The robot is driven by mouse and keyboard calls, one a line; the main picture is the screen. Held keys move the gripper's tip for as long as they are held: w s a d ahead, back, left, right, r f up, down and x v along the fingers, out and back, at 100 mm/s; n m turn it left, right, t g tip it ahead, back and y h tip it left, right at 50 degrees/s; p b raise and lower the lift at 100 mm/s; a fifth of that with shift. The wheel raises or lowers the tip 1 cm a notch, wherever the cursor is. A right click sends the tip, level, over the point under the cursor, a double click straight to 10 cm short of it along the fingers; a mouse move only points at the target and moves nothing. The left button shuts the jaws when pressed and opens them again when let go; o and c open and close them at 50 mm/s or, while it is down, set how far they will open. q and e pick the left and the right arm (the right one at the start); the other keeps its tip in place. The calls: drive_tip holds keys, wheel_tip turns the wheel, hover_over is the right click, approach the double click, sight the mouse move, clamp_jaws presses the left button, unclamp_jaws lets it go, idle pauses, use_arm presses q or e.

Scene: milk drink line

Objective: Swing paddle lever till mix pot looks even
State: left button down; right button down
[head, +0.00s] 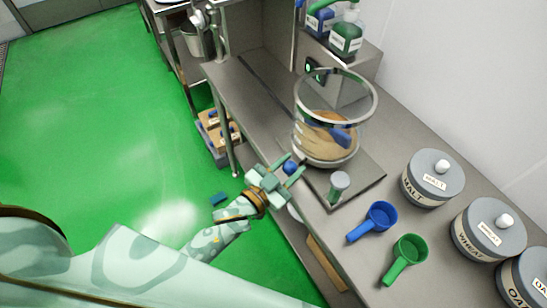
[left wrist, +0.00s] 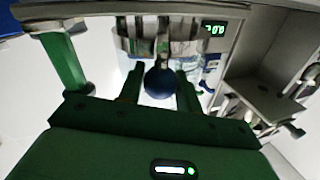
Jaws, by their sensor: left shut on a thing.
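The mix pot (head: 303,112), a clear round vessel with a bright rim, stands on the steel counter. It holds a tan mix (head: 318,143) that looks darker in the middle and paler low at the wall. A blue paddle (head: 342,137) shows in it. The paddle lever's blue ball knob (head: 290,167) is at the counter's front edge. My left gripper (head: 287,176) is shut on this knob. In the left wrist view the knob (left wrist: 160,83) sits between the two green fingers (left wrist: 160,90). Most of the lever's rod is hidden. My right gripper is out of view.
A blue scoop (head: 380,217) and a green scoop (head: 409,250) lie nearer. Malt (head: 432,183) and wheat (head: 487,236) canisters line the wall. Pump bottles (head: 346,38) stand behind the pot.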

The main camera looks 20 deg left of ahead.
use_arm(q)
drive_tip(key=d, duration=0.3)
drive_tip(key=shift+s+p, duration=0.3)
drive_tip(key=shift+s, duration=0.1)
drive_tip(key=shift+s+d, duration=0.1)
drive_tip(key=shift+d, duration=0.9)
drive_tip(key=c, duration=1)
unclamp_jaws()
drive_tip(key=p+v, duration=0.1)
drive_tip(key=v, duration=1.5)
drive_tip(key=shift+s+a, duration=0.1)
